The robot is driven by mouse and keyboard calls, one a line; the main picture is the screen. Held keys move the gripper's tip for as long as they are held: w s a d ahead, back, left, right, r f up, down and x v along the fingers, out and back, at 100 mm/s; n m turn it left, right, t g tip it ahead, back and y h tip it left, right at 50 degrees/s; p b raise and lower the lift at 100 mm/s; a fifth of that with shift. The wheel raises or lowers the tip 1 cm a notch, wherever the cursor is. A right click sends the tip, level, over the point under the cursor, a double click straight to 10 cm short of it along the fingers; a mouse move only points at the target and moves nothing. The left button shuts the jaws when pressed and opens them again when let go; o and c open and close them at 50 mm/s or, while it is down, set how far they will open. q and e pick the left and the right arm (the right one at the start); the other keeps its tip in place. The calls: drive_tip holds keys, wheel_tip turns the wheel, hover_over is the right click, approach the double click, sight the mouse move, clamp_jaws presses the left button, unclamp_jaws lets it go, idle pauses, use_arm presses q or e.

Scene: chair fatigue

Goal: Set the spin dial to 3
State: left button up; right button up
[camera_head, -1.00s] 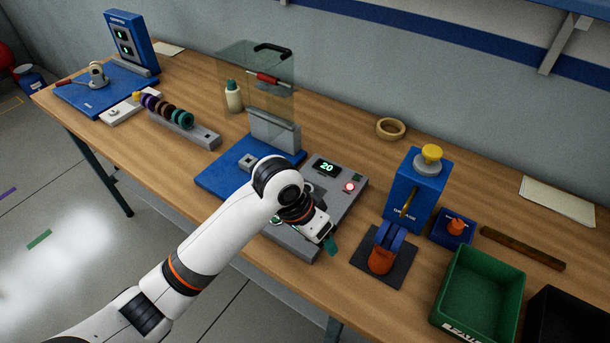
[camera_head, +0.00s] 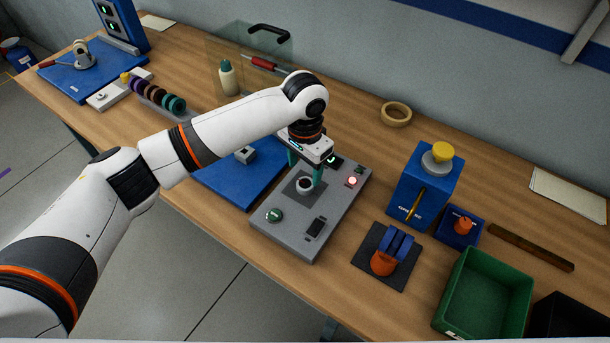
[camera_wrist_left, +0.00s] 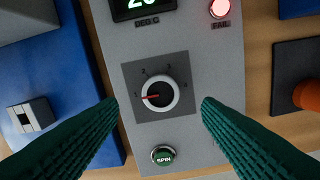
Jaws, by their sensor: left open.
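The spin dial (camera_head: 305,184) is a round white-rimmed knob with a dark centre on a dark square plate of the grey control panel (camera_head: 290,235). In the left wrist view the dial (camera_wrist_left: 160,94) shows a red pointer aimed left, at the mark 1. The marks 2, 3 and 4 run clockwise around it. My left gripper (camera_head: 303,170) is open above the dial. Its green fingers stand either side of the dial in the left wrist view (camera_wrist_left: 156,108), apart from it. My right gripper is not in view.
A green SPIN button (camera_wrist_left: 163,155) sits below the dial; a display (camera_wrist_left: 142,5) and a lit red FAIL lamp (camera_wrist_left: 220,8) are above. A dark switch (camera_head: 316,228) is on the panel. A blue device (camera_head: 422,190) and a green bin (camera_head: 485,295) stand to the right.

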sight(305, 183)
use_arm(q)
wheel_tip(305, 183, down, 4)
drive_tip(key=shift+f, duration=0.1)
drive_tip(key=shift+f+p, duration=0.3)
drive_tip(key=shift+f, duration=0.15)
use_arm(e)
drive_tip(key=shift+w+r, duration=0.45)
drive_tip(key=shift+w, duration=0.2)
use_arm(q)
drive_tip(key=c, duration=1)
